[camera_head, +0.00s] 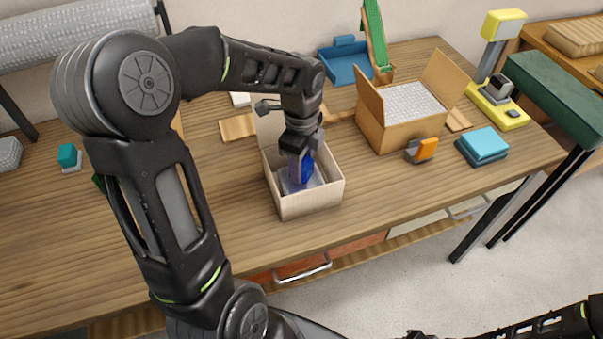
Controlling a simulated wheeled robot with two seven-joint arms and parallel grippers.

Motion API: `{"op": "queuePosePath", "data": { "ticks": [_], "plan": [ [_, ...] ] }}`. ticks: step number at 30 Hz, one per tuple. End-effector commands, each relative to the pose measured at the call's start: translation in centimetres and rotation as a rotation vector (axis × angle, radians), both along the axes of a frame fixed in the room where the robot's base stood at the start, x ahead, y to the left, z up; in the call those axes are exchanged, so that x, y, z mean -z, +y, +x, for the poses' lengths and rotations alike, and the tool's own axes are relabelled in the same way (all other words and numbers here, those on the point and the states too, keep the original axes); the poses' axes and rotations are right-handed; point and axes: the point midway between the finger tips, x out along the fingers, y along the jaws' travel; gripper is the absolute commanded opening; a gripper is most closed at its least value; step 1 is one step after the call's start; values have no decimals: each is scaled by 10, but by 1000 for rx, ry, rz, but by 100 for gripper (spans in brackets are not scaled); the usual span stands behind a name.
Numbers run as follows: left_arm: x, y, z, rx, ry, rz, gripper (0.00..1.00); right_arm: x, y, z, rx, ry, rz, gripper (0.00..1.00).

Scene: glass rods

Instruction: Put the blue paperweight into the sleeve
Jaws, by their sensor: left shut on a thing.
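The blue paperweight (307,167) is between the fingers of my left gripper (300,165), which is shut on it. The gripper points down into an open white box (311,204) on the wooden table. Something pale and clear (287,187) lies in the box around the paperweight's lower part. It may be the sleeve, but I cannot tell for sure. I cannot tell whether the paperweight touches it. My right arm shows at the bottom right, but its gripper is not clearly in view.
A cardboard box (402,137) with open flaps and white padding stands to the right. Beside it are an orange tape dispenser (427,149), teal pads (483,146) and a yellow scale (497,117). The table's front right is clear.

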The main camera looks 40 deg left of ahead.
Motion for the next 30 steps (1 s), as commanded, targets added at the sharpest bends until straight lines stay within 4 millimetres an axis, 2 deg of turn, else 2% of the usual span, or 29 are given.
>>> {"op": "queuePosePath", "data": {
  "ticks": [5, 14, 29, 30],
  "plan": [
    [2, 0, 0, 0, 1, 0, 0, 0, 0, 0, 0, 0, 0, 36],
    [36, -1, 0, 1, 1, -1, 0, -4, 0, 0, 1, 1, -1, 36],
    [45, -1, 0, 1, -1, -1, 0, 2, 0, 0, 0, 0, 0, 36],
    [44, -1, 0, 1, -1, -1, 44, 1, 0, 0, 0, 0, 1, 36]
  ]
}}
